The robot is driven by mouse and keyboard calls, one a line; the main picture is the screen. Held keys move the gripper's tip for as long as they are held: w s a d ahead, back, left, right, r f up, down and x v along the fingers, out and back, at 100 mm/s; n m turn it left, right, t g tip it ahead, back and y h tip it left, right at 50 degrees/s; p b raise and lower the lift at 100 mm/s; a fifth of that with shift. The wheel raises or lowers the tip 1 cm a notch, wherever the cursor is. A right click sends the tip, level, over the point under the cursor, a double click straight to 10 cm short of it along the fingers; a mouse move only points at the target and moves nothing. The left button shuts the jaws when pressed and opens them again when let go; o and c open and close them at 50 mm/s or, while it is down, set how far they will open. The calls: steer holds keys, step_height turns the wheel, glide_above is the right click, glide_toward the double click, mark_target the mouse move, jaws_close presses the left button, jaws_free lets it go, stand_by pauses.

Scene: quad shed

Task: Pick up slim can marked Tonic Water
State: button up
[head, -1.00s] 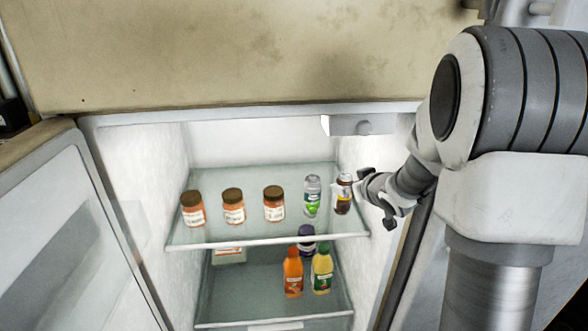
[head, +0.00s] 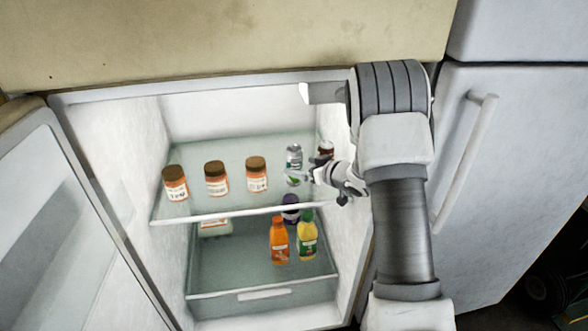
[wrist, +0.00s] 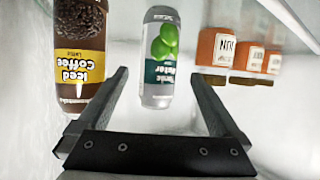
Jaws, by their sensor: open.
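The slim Tonic Water can (head: 293,160) is silver with a dark green band and green fruit. It stands on the fridge's upper glass shelf, right of the jars, and its lower part is partly covered by my gripper in the head view. In the wrist view the can (wrist: 160,60) appears upside down, ahead of and between my two fingers. My gripper (wrist: 163,85) is open and empty; in the head view my gripper (head: 305,176) reaches in from the right.
Several orange jars (head: 216,179) with brown lids stand left on the glass shelf (head: 230,212). The open fridge door (head: 60,220) is at left.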

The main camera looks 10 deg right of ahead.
steer(key=b+x, duration=0.2)
steer(key=x, duration=0.3)
steer(key=shift+w, duration=0.25)
steer(key=shift+r, duration=0.1)
jaws_close()
